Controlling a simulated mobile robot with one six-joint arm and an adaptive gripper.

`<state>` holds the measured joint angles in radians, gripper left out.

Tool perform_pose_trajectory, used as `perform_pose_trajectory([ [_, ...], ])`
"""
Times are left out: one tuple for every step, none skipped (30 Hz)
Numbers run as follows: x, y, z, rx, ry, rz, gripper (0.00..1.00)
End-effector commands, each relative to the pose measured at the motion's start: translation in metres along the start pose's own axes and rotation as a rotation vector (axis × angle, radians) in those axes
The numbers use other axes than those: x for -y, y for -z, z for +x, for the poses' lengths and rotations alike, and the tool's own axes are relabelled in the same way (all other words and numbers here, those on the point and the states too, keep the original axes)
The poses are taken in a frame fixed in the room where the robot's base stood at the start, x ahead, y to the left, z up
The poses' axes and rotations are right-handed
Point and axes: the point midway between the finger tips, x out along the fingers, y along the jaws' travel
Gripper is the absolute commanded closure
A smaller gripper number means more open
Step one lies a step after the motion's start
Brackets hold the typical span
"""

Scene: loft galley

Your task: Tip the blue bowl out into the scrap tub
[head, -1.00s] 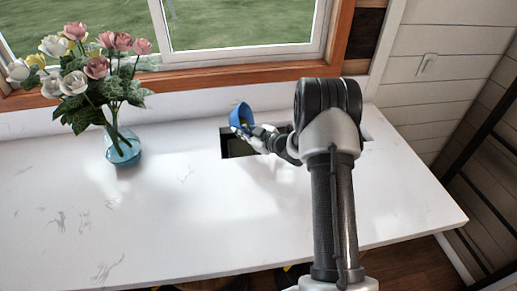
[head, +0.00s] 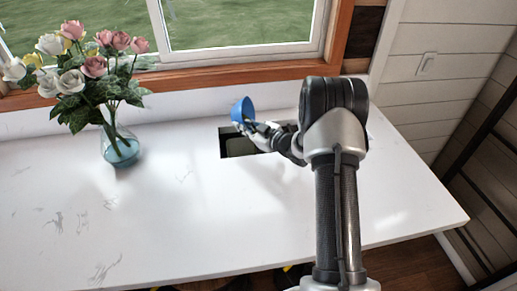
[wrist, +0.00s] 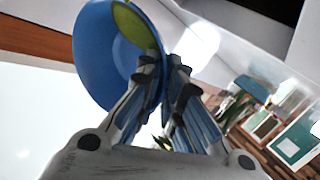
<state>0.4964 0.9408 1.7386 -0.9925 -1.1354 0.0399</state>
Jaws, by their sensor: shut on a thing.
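The blue bowl (head: 241,110) is in the air above the back left of a dark rectangular tub (head: 224,144), which I take as the scrap tub. My gripper (head: 250,126) is shut on the bowl's rim. In the wrist view the bowl (wrist: 93,55) is strongly tilted in that picture, and its rim passes between the fingers of my gripper (wrist: 168,85). A yellow-green thing (wrist: 134,25) shows inside the bowl. The tub's right part is hidden behind my arm, and its contents cannot be made out.
A glass vase (head: 121,150) with roses (head: 80,75) stands on the white counter (head: 150,220) left of the tub. The window (head: 240,25) with its wooden sill is behind. The counter's front and middle are clear.

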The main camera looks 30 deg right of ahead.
Motion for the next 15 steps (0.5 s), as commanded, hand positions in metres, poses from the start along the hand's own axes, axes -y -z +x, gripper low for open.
perform_pose_trajectory([
  [-0.0007,0.001,-0.0005,-0.007,-0.001,0.001,1.0],
  [-0.001,0.0011,-0.001,-0.009,-0.002,0.003,1.0],
  [-0.0014,0.0014,-0.0016,-0.012,-0.003,0.005,1.0],
  [-0.0018,0.0015,-0.002,-0.015,-0.004,0.006,1.0],
  [-0.0021,0.0017,-0.0025,-0.018,-0.005,0.009,1.0],
  [-0.0026,0.0021,-0.0031,-0.022,-0.006,0.01,1.0],
  [-0.0029,0.0024,-0.0036,-0.025,-0.007,0.013,1.0],
  [-0.0032,0.0027,-0.004,-0.028,-0.008,0.014,1.0],
  [-0.0037,0.0031,-0.0046,-0.032,-0.009,0.016,1.0],
  [-0.0039,0.0033,-0.0049,-0.035,-0.009,0.018,1.0],
  [-0.0042,0.0036,-0.0052,-0.037,-0.01,0.019,1.0],
  [-0.0045,0.0039,-0.0057,-0.04,-0.011,0.022,1.0],
  [-0.0048,0.0042,-0.0061,-0.043,-0.011,0.023,1.0],
  [-0.0052,0.0045,-0.0065,-0.046,-0.012,0.025,1.0],
  [-0.0056,0.005,-0.007,-0.05,-0.013,0.027,1.0],
])
